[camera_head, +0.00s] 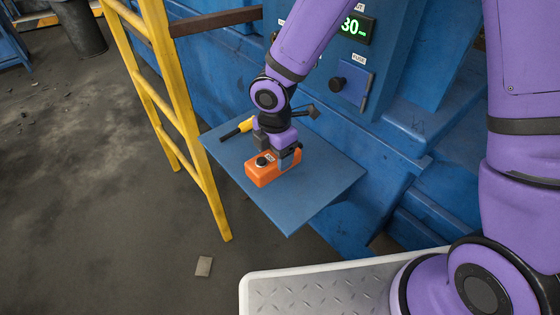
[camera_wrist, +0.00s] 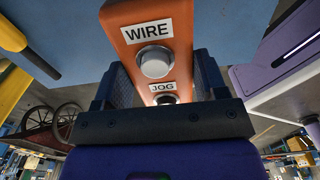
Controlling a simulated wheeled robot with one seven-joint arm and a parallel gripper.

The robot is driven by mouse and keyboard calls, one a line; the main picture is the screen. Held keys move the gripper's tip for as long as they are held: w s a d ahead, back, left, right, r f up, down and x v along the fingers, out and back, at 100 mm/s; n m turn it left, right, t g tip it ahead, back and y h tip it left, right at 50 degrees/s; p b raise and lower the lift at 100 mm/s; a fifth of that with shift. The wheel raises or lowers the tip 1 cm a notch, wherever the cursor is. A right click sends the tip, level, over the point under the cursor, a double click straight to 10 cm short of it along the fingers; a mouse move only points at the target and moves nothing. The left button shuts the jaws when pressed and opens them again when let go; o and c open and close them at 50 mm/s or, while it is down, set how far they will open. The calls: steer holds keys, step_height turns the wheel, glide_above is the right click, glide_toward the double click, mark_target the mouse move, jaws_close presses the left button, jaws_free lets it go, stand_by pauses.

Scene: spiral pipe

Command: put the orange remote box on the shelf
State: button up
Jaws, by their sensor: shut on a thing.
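My gripper (camera_head: 281,150) is shut on the box from above. In the wrist view the orange box (camera_wrist: 125,17) fills the top middle, between the two dark fingers, with its WIRE and JOG labels and round buttons facing the camera. I cannot tell whether the underside of the box touches the shelf or sits just above it.
A yellow-handled tool (camera_head: 243,127) lies at the shelf's back left. A yellow ladder (camera_head: 187,120) stands close on the left. The blue machine with a control panel (camera_head: 345,75) is behind. The shelf's right part is clear.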

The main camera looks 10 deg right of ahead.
steer(key=shift+d, duration=0.6)
steer(key=shift+f, duration=1.8)
steer(key=shift+f, duration=0.1)
steer(key=o, duration=1.1)
steer(key=shift+o, duration=0.2)
steer(key=shift+w, duration=0.1)
step_height(320, 180, up, 12)
steer(key=shift+r, duration=0.15)
